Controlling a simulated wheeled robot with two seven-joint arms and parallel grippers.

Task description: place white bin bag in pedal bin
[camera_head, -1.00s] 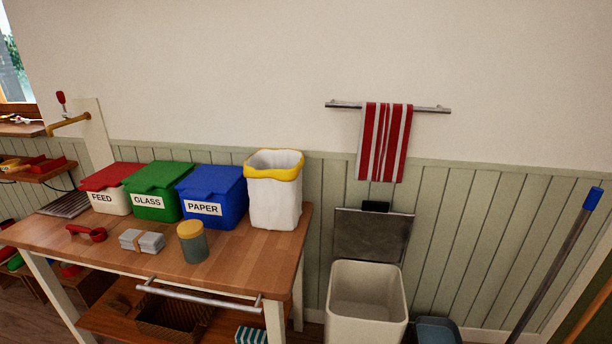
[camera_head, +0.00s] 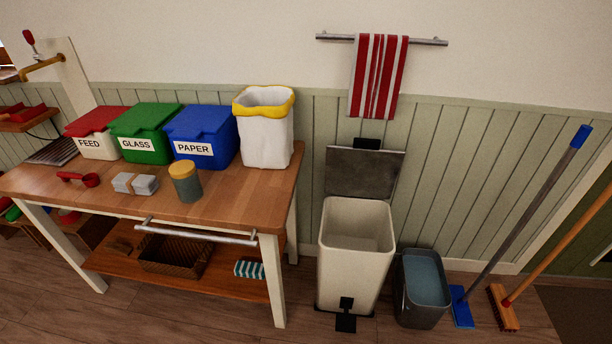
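The white bin bag (camera_head: 266,141) stands upright and open on the right end of the wooden table, with a yellow band around its rim. The pedal bin (camera_head: 352,265) is a tall cream bin on the floor just right of the table. Its grey lid (camera_head: 364,172) is raised against the wall, its inside looks empty, and a black pedal (camera_head: 346,317) sits at its front foot. Neither of my grippers shows in the head view.
The table (camera_head: 233,199) also bears red FEED, green GLASS and blue PAPER (camera_head: 204,133) bins, a jar (camera_head: 185,182), a grey block and a red scoop. A rail (camera_head: 195,233) juts from its front. A grey bucket (camera_head: 423,290), mop and broom stand right. Floor in front looks clear.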

